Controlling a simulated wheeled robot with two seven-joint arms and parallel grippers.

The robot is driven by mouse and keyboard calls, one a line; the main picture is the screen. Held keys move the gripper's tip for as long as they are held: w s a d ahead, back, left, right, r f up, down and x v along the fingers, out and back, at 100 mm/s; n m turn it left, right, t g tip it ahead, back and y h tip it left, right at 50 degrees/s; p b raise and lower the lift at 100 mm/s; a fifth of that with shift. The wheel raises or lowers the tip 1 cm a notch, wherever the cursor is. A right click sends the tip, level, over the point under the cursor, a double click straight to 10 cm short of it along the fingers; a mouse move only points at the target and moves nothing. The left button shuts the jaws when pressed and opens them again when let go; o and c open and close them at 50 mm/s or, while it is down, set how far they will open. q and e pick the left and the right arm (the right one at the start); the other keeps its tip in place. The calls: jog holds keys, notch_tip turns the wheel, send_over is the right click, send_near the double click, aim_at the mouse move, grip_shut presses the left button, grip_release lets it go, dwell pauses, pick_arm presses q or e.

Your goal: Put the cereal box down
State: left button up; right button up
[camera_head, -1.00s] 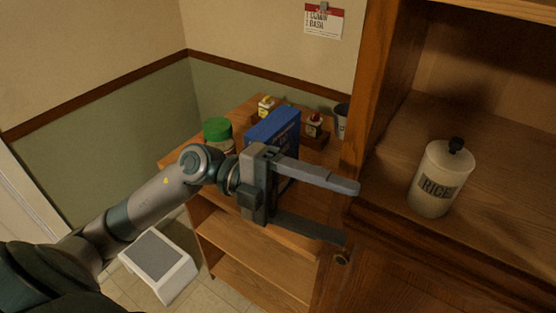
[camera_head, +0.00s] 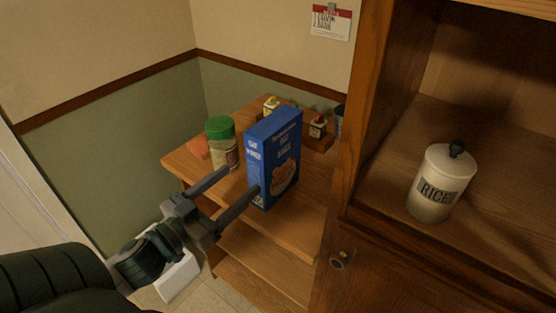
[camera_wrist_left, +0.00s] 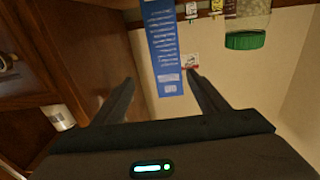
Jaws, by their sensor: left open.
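The blue cereal box (camera_head: 274,160) stands upright on the top of the wooden shelf unit (camera_head: 302,212), near its front. My left gripper (camera_head: 240,181) is open and empty, at the lower left of the box in the head view. One fingertip overlaps the box's lower left edge there; I cannot tell whether it touches. In the left wrist view, the box's narrow blue side (camera_wrist_left: 166,55) shows beyond the two spread fingers (camera_wrist_left: 160,92), with nothing between them. My right gripper is not in view.
A green-lidded jar (camera_head: 222,145) stands left of the box. Small bottles (camera_head: 317,127) and (camera_head: 270,106) stand behind it. A white rice canister (camera_head: 436,185) stands in the cabinet at the right. A white step stool (camera_head: 178,278) is on the floor.

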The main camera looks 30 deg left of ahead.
aim_at(255, 166)
pick_arm(q)
jog(key=shift+s+a+f+n+y, duration=0.25)
jog(key=shift+a+f+n+y, duration=0.15)
jog(key=shift+a+f, duration=0.2)
jog(key=shift+d, duration=0.1)
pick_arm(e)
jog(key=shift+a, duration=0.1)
